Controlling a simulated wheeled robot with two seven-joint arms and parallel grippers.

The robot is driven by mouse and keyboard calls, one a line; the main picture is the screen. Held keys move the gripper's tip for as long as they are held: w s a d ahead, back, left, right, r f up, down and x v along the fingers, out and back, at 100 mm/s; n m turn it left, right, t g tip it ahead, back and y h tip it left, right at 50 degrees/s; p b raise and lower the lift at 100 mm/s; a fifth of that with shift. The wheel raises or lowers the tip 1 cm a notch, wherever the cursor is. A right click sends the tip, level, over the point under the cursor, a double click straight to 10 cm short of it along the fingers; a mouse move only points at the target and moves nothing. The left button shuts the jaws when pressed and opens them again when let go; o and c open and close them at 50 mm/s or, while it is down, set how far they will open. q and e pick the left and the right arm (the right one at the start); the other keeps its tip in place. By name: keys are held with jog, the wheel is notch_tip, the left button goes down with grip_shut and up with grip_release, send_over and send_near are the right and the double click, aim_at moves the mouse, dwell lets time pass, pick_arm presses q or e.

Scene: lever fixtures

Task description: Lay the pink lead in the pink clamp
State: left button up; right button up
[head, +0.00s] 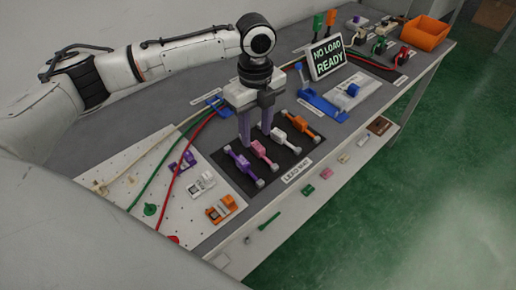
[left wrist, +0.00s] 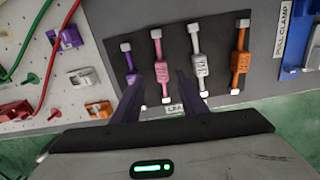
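The pink lead (head: 262,151) lies on the black lead mat between the purple and white leads; it also shows in the left wrist view (left wrist: 161,71). My left gripper (head: 255,138) points down over the mat. In the left wrist view its two purple fingers (left wrist: 162,85) are apart, one to each side of the pink lead, with nothing held between them. I cannot tell their height above the mat. I see no clearly pink clamp; a small pink block (head: 326,173) lies on the lower shelf. My right gripper is not in view.
A purple lead (head: 242,166), white lead (head: 287,138) and orange lead (head: 300,125) share the mat (head: 222,155). Purple (head: 183,162), white (head: 200,185) and orange (head: 220,208) clamps stand on the pegboard. A blue fixture (head: 318,104) and a sign (head: 328,56) stand behind.

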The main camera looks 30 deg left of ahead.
aim_at(258, 146)
pick_arm(q)
notch_tip(258, 146, down, 4)
jog(key=shift+w+d+f, duration=0.1)
jog(key=shift+d+f, duration=0.05)
jog(key=shift+f, duration=0.1)
jog(key=shift+c, duration=0.4)
grip_shut()
jog(key=shift+r, duration=0.15)
